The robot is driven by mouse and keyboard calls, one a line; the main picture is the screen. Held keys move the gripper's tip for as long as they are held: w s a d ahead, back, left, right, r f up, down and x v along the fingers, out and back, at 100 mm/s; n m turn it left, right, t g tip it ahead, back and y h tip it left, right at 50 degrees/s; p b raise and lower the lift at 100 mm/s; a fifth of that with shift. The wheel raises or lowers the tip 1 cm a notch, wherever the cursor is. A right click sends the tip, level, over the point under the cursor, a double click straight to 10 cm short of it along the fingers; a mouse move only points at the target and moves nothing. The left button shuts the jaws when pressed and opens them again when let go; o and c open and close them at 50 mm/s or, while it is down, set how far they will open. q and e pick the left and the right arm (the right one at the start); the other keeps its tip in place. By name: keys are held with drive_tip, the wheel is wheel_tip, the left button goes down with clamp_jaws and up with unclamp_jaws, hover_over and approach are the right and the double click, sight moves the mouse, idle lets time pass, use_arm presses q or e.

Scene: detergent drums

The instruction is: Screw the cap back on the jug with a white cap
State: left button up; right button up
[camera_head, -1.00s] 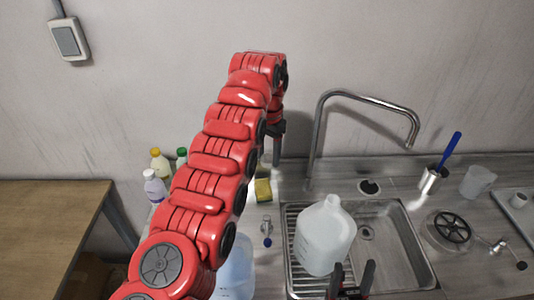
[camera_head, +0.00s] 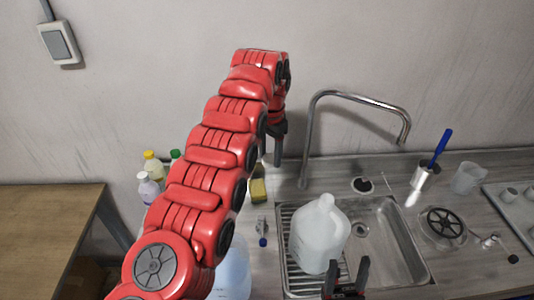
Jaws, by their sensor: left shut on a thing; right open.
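A large translucent white jug (camera_head: 318,240) stands upright in the sink, its neck at the top; I make out no separate cap on it. My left gripper (camera_head: 278,150) points down above the counter, behind and left of the jug and apart from it. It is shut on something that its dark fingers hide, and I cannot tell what. My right gripper (camera_head: 346,276) is open, its two dark fingers up at the jug's front right; I cannot tell whether they touch it. A second, bluish translucent container (camera_head: 234,272) is partly hidden behind my red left arm. No white cap shows clearly.
A tall faucet (camera_head: 308,135) arches behind the sink (camera_head: 400,250). A blue-handled brush in a holder (camera_head: 424,176), a clear cup (camera_head: 467,178) and a black-spoked wheel (camera_head: 444,223) are right.

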use_arm(q)
drive_tip(key=s+d+r+m+p, duration=0.35)
drive_tip(key=s+d+m, duration=0.5)
drive_tip(key=d, duration=0.55)
drive_tip(key=f, duration=0.1)
drive_tip(key=s+f, duration=0.1)
drive_tip(key=f, duration=0.1)
drive_tip(key=s+f+b, duration=0.1)
drive_tip(key=f, duration=0.1)
drive_tip(key=shift+d+f, duration=0.1)
drive_tip(key=shift+d, duration=0.2)
drive_tip(key=shift+w+f+b, duration=0.15)
drive_tip(key=shift+f+b, duration=0.1)
drive_tip(key=shift+b, duration=0.05)
idle(0.3)
drive_tip(key=shift+f+b, duration=0.35)
drive_tip(key=shift+b, duration=0.05)
drive_tip(key=shift+r, duration=0.3)
idle(0.8)
drive_tip(key=shift+f+b, duration=1.2)
drive_tip(key=shift+b, duration=0.25)
idle(1.8)
